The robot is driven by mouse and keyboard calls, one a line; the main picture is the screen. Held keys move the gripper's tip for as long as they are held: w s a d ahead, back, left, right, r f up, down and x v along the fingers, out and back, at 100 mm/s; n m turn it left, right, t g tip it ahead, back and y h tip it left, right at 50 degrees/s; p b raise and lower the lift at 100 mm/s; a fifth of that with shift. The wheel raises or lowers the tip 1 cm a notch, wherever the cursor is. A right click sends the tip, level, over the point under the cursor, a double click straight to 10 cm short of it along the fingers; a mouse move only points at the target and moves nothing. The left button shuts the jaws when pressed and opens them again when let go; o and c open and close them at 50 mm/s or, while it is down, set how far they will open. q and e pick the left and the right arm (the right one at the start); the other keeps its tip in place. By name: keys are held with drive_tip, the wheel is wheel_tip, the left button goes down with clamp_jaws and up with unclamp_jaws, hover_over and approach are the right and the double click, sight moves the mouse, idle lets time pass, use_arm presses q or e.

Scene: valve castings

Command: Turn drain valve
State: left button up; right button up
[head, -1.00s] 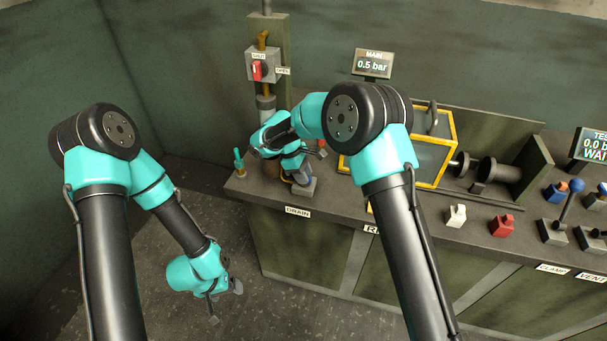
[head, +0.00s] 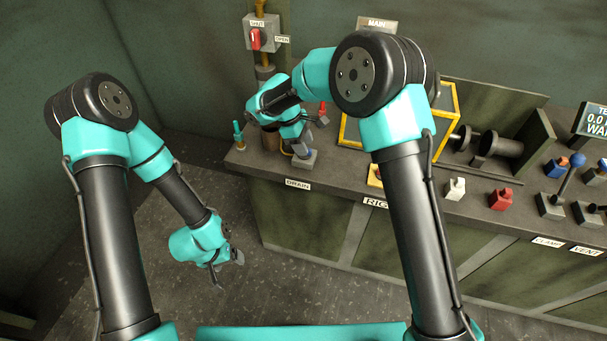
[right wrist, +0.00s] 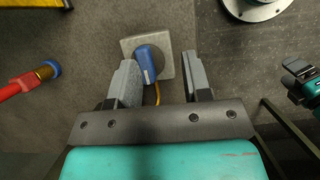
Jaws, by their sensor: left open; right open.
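The drain valve stands behind the DRAIN label (head: 297,185) at the bench's left front. In the right wrist view it shows a square grey base (right wrist: 167,46) with a blue handle (right wrist: 146,64) on top. In the head view its grey base (head: 304,161) shows, with the upper part mostly hidden by my arm. My right gripper (right wrist: 159,66) is open above the valve, its fingers on either side of the handle; contact cannot be told. My left gripper (head: 232,259) hangs open over the floor, left of the bench.
A teal peg (head: 238,134) stands at the bench's left end. A yellow-framed box (head: 448,110) and white (head: 454,188) and red (head: 501,199) blocks are further right. The floor is clear.

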drive_tip(key=s+r, duration=0.1)
drive_tip(key=s, duration=1.2)
drive_tip(key=shift+s+a+r, duration=0.15)
drive_tip(key=shift+s, duration=0.15)
drive_tip(key=s+d+f+m+y, duration=0.2)
drive_tip(key=s+d+f+m, duration=0.2)
drive_tip(key=d+f, duration=0.3)
drive_tip(key=s+d+f+m+t+y, duration=0.1)
drive_tip(key=s+d+f+m+y, duration=0.2)
drive_tip(key=f, duration=0.6)
drive_tip(key=s+d+f+m+t+y, duration=0.1)
drive_tip(key=s+d+f+m+y, duration=0.2)
drive_tip(key=s+d+f+m, duration=0.3)
drive_tip(key=d+f+m, duration=0.2)
drive_tip(key=d+m, duration=0.1)
drive_tip(key=d, duration=0.2)
drive_tip(key=shift+s+f, duration=0.25)
drive_tip(key=shift+s, duration=0.1)
